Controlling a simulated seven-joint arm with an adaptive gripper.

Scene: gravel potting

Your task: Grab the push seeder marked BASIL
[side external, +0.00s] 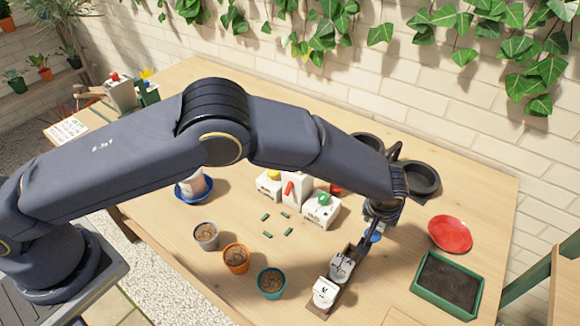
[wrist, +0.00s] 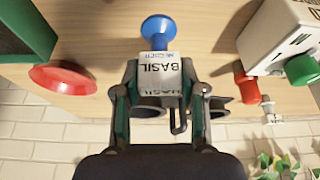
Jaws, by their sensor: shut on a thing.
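The push seeder marked BASIL (wrist: 160,72) has a white label with dark lettering and a blue knob. In the wrist view it sits between the fingers of my gripper (wrist: 160,90), which is shut on it. In the side external view my gripper (side external: 374,226) points down over the right part of the table, with the seeder's blue part (side external: 376,237) showing at its fingers. The rest of the seeder is hard to make out there. I cannot tell in these views whether it is clear of the table.
A brown stand with white labelled pieces (side external: 341,266) is close by. A red saucer (side external: 452,234) and green soil tray (side external: 475,312) lie right. White containers (side external: 321,212) with coloured knobs, several green tags and filled pots (side external: 236,258) stand left; dark round pots (side external: 422,180) are behind.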

